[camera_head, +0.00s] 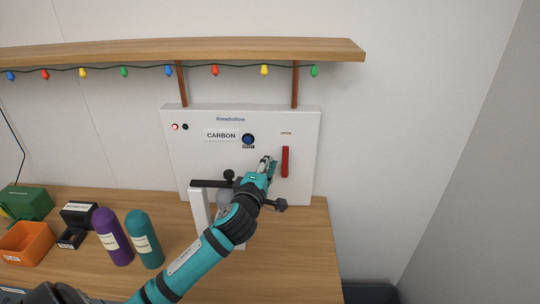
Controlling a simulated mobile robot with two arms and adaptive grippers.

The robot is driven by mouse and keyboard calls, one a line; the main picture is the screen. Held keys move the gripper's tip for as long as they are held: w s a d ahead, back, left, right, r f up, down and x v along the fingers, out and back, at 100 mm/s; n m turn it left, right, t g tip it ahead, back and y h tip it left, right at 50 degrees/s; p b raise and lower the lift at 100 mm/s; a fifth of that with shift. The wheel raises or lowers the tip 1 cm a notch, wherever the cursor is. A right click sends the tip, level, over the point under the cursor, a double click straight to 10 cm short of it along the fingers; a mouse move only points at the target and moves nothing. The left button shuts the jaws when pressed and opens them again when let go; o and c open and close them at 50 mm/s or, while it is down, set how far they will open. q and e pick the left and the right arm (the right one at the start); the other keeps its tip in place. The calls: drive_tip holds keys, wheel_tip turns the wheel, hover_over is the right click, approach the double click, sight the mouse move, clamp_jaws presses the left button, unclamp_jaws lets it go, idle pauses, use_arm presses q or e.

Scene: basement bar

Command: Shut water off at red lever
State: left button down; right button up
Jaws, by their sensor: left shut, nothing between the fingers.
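The red lever (285,162) is on the right side of a white panel (304,128) on the counter. It stands upright, below a small label that reads OPEN. My left gripper (267,161) is in front of the panel, just left of the lever. It is shut and holds nothing. I cannot tell whether its fingertips touch the lever or the panel. My left arm hides part of the panel's lower middle. My right gripper is not in view.
A white tap-like fixture (199,207) with a dark bar stands left of my left gripper. Purple (112,237) and teal (144,239) bottles stand on the wooden counter (290,262). An orange bin (27,243) is at far left. A shelf (200,49) with coloured bulbs hangs above.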

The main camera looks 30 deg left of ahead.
use_arm(q)
drive_tip(key=shift+x, duration=1.1)
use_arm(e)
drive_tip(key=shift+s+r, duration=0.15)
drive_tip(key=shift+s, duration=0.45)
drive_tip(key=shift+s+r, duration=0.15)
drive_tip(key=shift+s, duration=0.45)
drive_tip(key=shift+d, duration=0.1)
use_arm(q)
drive_tip(key=shift+w+d+r+p, duration=0.1)
drive_tip(key=shift+p, duration=0.3)
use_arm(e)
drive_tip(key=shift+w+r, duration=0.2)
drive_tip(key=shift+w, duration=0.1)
use_arm(q)
drive_tip(key=shift+d+m, duration=0.1)
drive_tip(key=shift+m, duration=0.2)
